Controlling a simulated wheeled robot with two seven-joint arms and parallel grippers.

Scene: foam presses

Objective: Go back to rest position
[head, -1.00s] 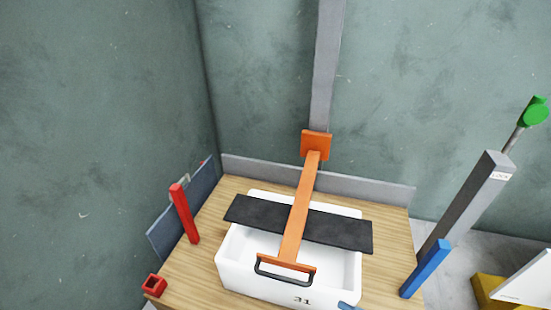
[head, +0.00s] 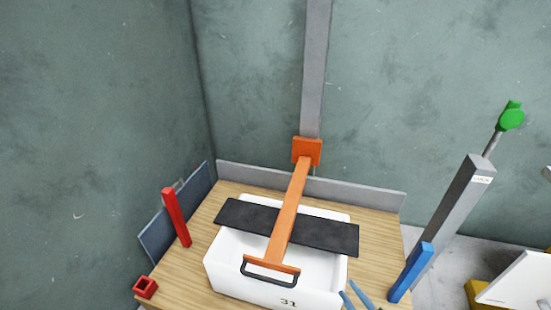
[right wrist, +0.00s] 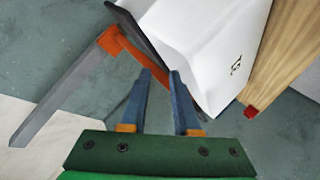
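My right gripper (head: 356,292) shows at the bottom edge of the head view as two blue fingertips, near the white bin's front right corner. In the right wrist view my right gripper (right wrist: 161,74) has its blue fingers apart with nothing held between them. The white bin (head: 235,282), marked 31, stands on the wooden table and also shows in the right wrist view (right wrist: 215,50). My left gripper is in neither view.
An orange press arm (head: 287,215) with a black handle and a dark plate (head: 330,232) lies across the bin. A red post (head: 177,218), a red square socket (head: 146,287), a blue post (head: 412,272) and a grey lever post with green knob (head: 511,116) stand around the wooden table (head: 385,215).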

